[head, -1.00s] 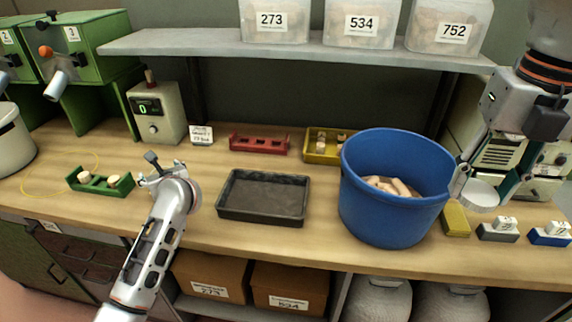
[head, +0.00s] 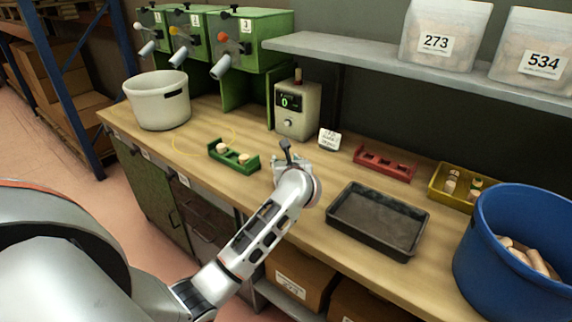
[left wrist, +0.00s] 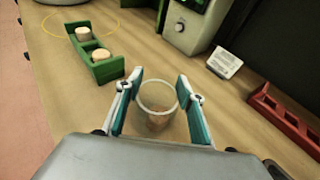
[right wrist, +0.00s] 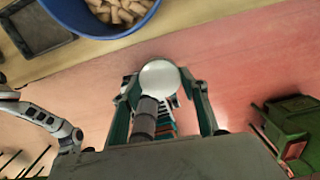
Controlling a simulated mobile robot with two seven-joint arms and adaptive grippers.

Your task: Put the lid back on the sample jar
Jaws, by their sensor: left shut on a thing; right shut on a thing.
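The sample jar (left wrist: 157,98) is a clear, open-topped cup standing between the fingers of my left gripper (left wrist: 158,106) in the left wrist view. That gripper is shut on it, low over the bench. In the head view my left gripper (head: 291,163) is by the bench's front edge, and its own wrist mostly hides the jar. The lid (right wrist: 160,78) is a white round disc in the right wrist view. My right gripper (right wrist: 160,88) is shut on it, with the floor below and the bench edge beyond. The right gripper is outside the head view.
A green rack (head: 234,156) with pale stoppers is left of my left gripper. A grey device (head: 298,112) and small card (head: 329,140) stand behind. A black tray (head: 378,222), red rack (head: 385,164), yellow tray (head: 445,187) and blue bucket (head: 515,250) are to the right.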

